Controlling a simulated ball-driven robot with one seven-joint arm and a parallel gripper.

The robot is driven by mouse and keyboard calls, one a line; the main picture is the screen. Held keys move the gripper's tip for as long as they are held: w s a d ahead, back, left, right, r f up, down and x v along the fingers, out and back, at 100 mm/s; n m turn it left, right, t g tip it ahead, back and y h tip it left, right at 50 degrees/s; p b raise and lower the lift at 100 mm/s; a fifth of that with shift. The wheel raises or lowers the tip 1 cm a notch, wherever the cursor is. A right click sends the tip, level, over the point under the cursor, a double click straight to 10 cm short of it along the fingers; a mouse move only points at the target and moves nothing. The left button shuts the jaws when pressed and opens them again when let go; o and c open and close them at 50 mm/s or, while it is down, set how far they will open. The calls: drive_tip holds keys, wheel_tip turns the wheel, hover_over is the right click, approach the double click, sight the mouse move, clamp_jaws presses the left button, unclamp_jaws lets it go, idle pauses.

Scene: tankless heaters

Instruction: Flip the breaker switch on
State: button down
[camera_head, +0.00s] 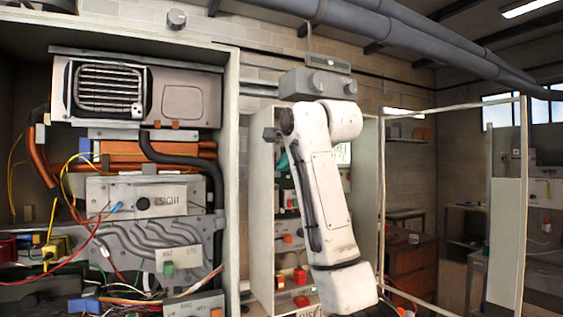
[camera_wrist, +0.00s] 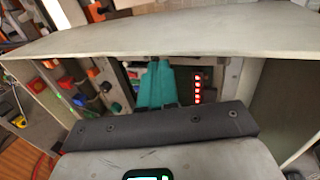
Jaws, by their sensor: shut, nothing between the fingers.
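My gripper (camera_wrist: 157,70) shows in the wrist view as teal fingers held together, with nothing between them. It points into a pale open-fronted cabinet (camera_wrist: 170,35). In the head view the same cabinet (camera_head: 262,215) stands at the centre, largely hidden behind my white arm, and a bit of teal from the gripper (camera_head: 282,160) shows inside it. A dark unit with a column of glowing red marks (camera_wrist: 197,88) lies just right of the fingers. I cannot tell which part is the breaker switch, its position, or whether the fingers touch anything.
A larger cabinet with pipes, wires and a grilled unit (camera_head: 105,92) fills the left of the head view. A pale upright frame (camera_head: 523,200) stands at the right. Coloured switch-like parts (camera_wrist: 65,83) line the cabinet's left inside in the wrist view. Its edges are close around my gripper.

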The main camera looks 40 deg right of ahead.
drive_tip(key=s+a+r+b, duration=0.1)
drive_tip(key=s+a+b, duration=0.1)
drive_tip(key=s, duration=0.6)
drive_tip(key=shift+s+a+b, duration=0.15)
drive_tip(key=shift+b, duration=0.55)
